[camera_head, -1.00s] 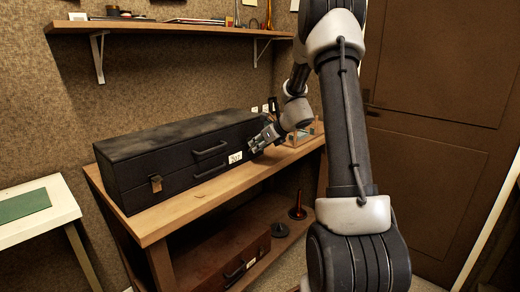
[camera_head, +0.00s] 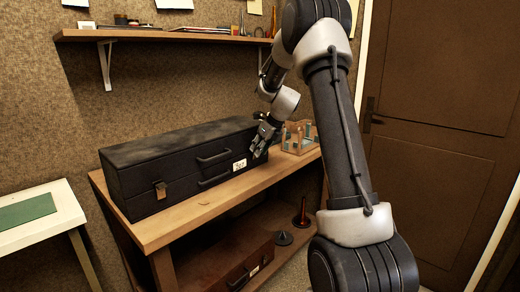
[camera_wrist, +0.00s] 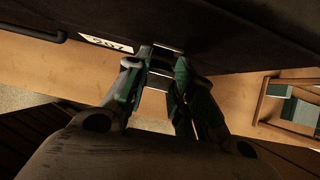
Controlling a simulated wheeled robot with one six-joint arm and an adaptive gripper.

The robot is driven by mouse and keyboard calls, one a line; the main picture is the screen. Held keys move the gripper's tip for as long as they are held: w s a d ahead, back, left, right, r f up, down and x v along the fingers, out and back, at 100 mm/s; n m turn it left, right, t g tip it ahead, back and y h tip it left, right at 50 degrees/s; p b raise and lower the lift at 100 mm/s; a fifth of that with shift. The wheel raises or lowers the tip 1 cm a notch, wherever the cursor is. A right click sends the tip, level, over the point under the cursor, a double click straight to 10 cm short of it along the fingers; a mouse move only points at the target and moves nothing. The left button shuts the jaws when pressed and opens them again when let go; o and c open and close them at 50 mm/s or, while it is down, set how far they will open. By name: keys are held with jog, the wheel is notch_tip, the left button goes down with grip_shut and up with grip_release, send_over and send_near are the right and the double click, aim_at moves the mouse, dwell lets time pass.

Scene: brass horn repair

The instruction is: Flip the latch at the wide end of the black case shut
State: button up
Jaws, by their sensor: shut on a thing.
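The long black case (camera_head: 150,160) lies shut-lidded on the wooden bench, with two front handles and a white number tag (camera_head: 240,165). Its left-end latch (camera_head: 160,189) shows as a small brownish tab on the front. My gripper (camera_head: 262,140) is at the front of the case's right end, just right of the tag. In the wrist view, my gripper's fingers (camera_wrist: 163,68) are close together against the case front, shut on a small metal latch piece (camera_wrist: 160,72). The fingers hide most of this latch, so its exact position cannot be told.
A wooden rack with green items (camera_head: 299,138) stands on the bench right of the case. A brown case (camera_head: 225,270) and a dark cone (camera_head: 283,238) sit on the lower shelf. A wall shelf (camera_head: 160,35) hangs above. A white table (camera_head: 60,228) stands left.

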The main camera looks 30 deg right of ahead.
jog(key=o, duration=1)
jog(key=shift+r, duration=0.1)
jog(key=v, duration=1.1)
jog(key=shift+s+d+r, duration=0.1)
jog(key=shift+s+r, duration=0.2)
